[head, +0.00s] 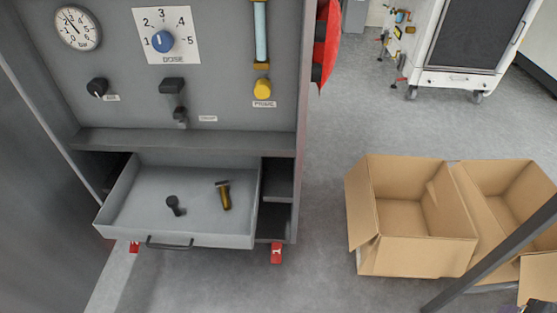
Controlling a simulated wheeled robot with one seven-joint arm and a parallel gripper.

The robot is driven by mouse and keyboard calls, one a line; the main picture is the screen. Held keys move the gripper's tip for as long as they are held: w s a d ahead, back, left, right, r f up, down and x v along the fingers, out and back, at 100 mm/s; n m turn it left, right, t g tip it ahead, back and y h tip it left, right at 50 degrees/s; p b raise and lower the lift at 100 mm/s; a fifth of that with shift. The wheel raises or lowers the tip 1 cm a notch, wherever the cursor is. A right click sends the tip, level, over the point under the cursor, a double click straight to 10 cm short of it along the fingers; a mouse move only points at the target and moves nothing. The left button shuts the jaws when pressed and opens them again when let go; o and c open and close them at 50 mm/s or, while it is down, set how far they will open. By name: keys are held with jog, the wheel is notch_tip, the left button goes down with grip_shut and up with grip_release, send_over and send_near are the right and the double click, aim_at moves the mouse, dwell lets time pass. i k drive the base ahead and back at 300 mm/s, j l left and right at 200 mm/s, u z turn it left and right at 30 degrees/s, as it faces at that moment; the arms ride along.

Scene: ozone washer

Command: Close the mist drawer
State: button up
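The drawer (143,200), which I take to be the mist drawer, is a grey tray pulled out of the lower part of the grey cabinet (215,30). It stands open, with a dark bar handle (170,244) on its front face. Inside it lie a small black knob-like part (173,205) and a brass-coloured fitting with a dark head (223,196). No label for the drawer can be read. My gripper is not in view.
Above are a gauge (77,27), a blue dose dial (162,41), a black lever (173,95) and a yellow prime knob (263,88). Open cardboard boxes (417,252) stand on the right. A white wheeled cart (437,80) is behind. The floor between cabinet and boxes is clear.

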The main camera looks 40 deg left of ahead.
aim_at(136, 209)
jog(key=u, duration=2.85)
jog(key=i+l+z, duration=0.2)
jog(key=i+l, duration=0.1)
jog(key=i, duration=0.05)
